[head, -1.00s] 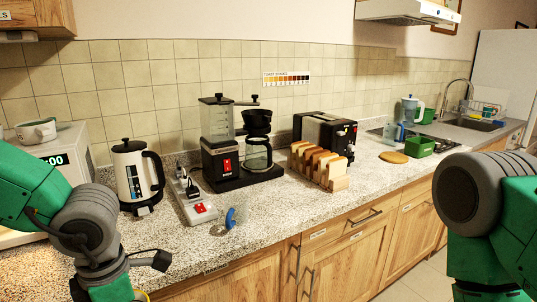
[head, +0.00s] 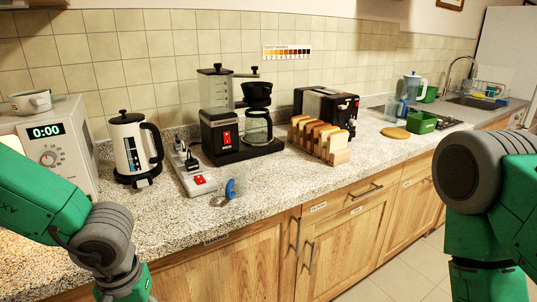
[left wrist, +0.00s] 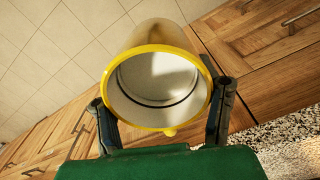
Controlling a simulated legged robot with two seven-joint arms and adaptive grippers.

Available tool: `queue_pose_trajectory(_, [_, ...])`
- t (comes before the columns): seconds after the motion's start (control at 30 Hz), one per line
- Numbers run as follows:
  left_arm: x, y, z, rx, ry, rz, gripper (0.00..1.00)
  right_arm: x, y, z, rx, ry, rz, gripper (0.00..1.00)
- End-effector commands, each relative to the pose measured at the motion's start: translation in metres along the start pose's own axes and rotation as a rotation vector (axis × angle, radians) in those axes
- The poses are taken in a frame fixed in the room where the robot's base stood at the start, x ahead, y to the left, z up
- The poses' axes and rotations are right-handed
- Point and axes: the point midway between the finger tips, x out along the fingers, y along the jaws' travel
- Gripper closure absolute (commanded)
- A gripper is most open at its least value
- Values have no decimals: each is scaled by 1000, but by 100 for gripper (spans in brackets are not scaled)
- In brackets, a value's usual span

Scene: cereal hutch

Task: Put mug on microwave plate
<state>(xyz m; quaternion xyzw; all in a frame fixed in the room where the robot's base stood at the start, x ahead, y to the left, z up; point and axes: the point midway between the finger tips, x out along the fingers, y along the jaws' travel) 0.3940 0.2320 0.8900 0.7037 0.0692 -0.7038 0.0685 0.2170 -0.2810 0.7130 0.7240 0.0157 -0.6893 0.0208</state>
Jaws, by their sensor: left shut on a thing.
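The mug (left wrist: 155,80) has a yellow rim and a pale inside. It shows in the left wrist view with its open mouth towards the camera. My left gripper (left wrist: 163,104) is shut on it, with one dark finger on each side of its wall. In the head view the left gripper and the mug are out of sight below the picture. The white microwave (head: 75,175) stands at the left of the counter, its display reading 0:00. My left arm covers part of its front, and its plate is not visible. My right gripper is out of view; only the right arm shows.
A white cup (head: 31,101) sits on top of the microwave. A kettle (head: 128,150), a power strip (head: 190,172), a coffee maker (head: 222,135), a toast rack (head: 320,139) and a toaster (head: 322,103) stand along the counter. The counter's front strip (head: 170,220) is mostly clear.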

Motion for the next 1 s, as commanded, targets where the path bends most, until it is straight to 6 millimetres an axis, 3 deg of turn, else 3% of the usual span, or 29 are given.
queue_pose_trajectory(0.23, [7,0,0,184,2,0,89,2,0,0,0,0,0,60])
queue_pose_trajectory(0.8, [10,1,1,195,1,1,89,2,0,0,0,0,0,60])
queue_pose_trajectory(0.87, [16,0,1,194,3,-4,89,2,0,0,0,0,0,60])
queue_pose_trajectory(1.0, [53,-1,4,182,14,-18,89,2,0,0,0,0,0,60])
